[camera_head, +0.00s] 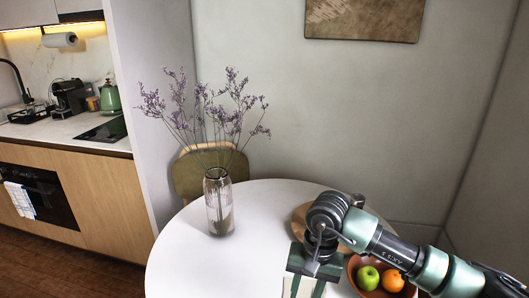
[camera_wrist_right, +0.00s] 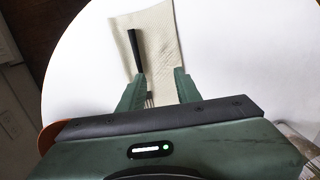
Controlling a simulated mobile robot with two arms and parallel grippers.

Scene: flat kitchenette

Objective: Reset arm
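My right arm comes in from the right in the head view and reaches over the white round table (camera_head: 180,258). My right gripper (camera_head: 303,288) points down over the table, with its fingertips cut off by the bottom edge. In the right wrist view the gripper (camera_wrist_right: 159,76) is open, its two green fingers apart. Beyond them a cream cloth (camera_wrist_right: 157,32) lies on the table with a black-handled utensil (camera_wrist_right: 136,50) on it. My left gripper is not in view.
A glass vase (camera_head: 219,205) with purple flowers stands left of my gripper. A brown bowl (camera_head: 408,291) with a green apple (camera_head: 368,278) and an orange (camera_head: 392,281) sits under my right forearm. A round wooden piece (camera_head: 300,214) lies behind the gripper. The table's left side is clear.

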